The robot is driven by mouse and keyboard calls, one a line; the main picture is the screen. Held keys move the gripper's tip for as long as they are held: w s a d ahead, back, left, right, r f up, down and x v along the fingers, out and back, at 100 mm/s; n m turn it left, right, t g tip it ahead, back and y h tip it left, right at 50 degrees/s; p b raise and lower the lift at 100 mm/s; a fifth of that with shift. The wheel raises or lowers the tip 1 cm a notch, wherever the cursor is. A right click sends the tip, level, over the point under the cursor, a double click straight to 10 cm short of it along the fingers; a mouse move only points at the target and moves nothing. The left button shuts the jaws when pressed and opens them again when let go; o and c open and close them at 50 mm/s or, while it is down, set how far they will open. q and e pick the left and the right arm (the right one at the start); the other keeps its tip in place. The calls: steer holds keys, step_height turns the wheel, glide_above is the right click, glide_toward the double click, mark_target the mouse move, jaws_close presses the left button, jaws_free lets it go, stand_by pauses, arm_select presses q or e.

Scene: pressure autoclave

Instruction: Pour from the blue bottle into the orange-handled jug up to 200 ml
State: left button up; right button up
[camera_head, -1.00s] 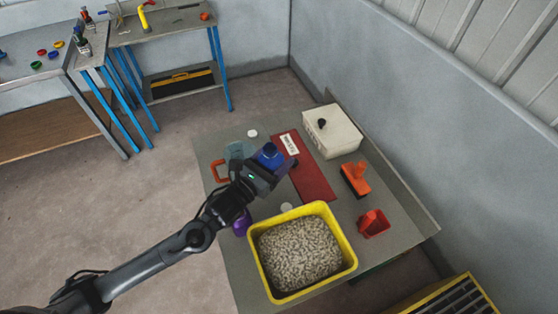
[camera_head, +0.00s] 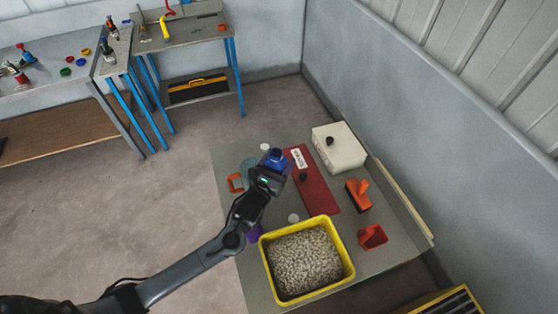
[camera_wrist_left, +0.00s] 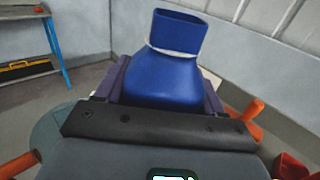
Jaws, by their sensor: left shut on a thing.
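The blue bottle (camera_head: 275,157) is held by my left gripper (camera_head: 268,177), which is shut on it above the table. In the left wrist view the blue bottle (camera_wrist_left: 168,75) fills the middle, its open rectangular mouth up and leaning slightly right, between the jaws (camera_wrist_left: 165,95). The jug with the orange handle (camera_head: 236,183) stands on the table just left of the gripper, its bluish clear body partly hidden behind the arm. In the left wrist view part of the jug (camera_wrist_left: 55,125) shows at lower left. Its liquid level cannot be read. My right gripper is not in view.
A yellow tub (camera_head: 350,262) of pale pellets stands at the table's front. A red mat (camera_head: 318,192), a white box (camera_head: 338,146), an orange brush (camera_head: 358,194) and a red scoop (camera_head: 373,237) lie right. A purple object (camera_head: 254,233) is partly behind my arm. White discs lie nearby.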

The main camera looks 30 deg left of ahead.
arm_select(q)
steer(key=shift+r+p, duration=0.15)
steer(key=shift+p, duration=0.15)
steer(key=shift+p, duration=0.35)
steer(key=a+n, duration=0.1)
steer(key=a+n+p, duration=0.1)
steer(key=n, duration=0.1)
steer(key=shift+s+r, duration=0.1)
steer(key=shift+r, duration=0.2)
steer(key=shift+a+r+n+p, duration=0.15)
steer(key=shift+n+p, duration=0.45)
steer(key=shift+n, duration=0.3)
steer(key=shift+d+n, duration=0.25)
steer(key=shift+n, duration=0.75)
steer(key=n, duration=0.1)
steer(key=d+n, duration=0.1)
steer(key=n, duration=0.1)
steer(key=shift+f+p, duration=0.35)
steer(key=shift+p, duration=0.05)
steer(key=n, duration=0.2)
steer(key=f+n, duration=0.1)
steer(key=shift+d+n, duration=0.25)
steer(key=shift+n, duration=0.05)
steer(key=shift+r, duration=0.1)
